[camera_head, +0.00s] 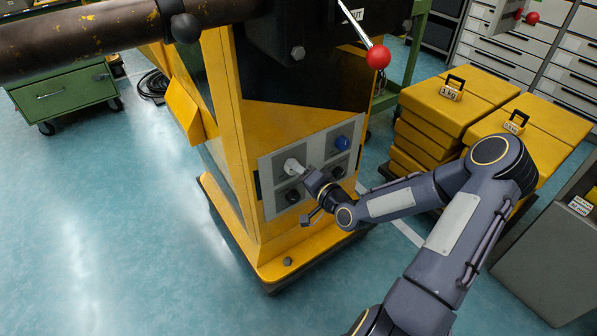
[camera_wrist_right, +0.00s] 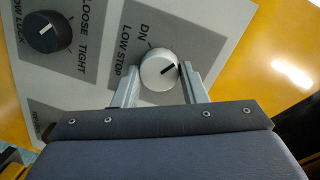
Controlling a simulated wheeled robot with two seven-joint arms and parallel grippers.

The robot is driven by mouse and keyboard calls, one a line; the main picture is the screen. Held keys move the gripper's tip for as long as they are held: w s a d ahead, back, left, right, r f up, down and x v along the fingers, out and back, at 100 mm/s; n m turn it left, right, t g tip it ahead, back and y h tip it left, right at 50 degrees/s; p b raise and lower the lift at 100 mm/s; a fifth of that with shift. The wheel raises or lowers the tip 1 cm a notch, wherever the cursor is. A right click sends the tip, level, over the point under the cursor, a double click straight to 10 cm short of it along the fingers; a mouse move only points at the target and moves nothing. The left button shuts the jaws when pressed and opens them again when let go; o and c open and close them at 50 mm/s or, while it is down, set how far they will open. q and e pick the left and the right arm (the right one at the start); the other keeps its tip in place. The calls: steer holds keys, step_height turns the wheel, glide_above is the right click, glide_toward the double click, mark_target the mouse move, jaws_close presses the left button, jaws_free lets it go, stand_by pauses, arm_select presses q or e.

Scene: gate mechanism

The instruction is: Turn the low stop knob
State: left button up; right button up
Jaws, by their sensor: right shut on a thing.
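The low stop knob (camera_wrist_right: 160,69) is a round white knob with a dark pointer line, on a light grey label plate marked LOW STOP and DN. In the wrist view the pointer slants toward the upper right. My right gripper (camera_wrist_right: 158,80) has one finger on each side of the knob and is shut on it. In the head view the white knob (camera_head: 290,165) sits at the upper left of the panel (camera_head: 265,178), and my right gripper (camera_head: 302,173) reaches it from the right, partly covering the panel. My left gripper is not in view.
A black knob (camera_wrist_right: 47,32) marked TIGHT is beside it in the wrist view. A blue knob (camera_head: 342,143) is on the same panel. A red-ball lever (camera_head: 378,57) hangs above. Yellow weight blocks (camera_head: 440,105) stand at right.

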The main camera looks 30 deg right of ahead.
steer(key=shift+n, duration=0.4)
steer(key=o, duration=1)
steer(key=shift+c, duration=0.2)
steer(key=s+d+p, duration=0.1)
steer(key=s+p, duration=0.1)
steer(key=s, duration=0.5)
steer(key=shift+s+r, duration=0.35)
steer(key=shift+s, duration=0.05)
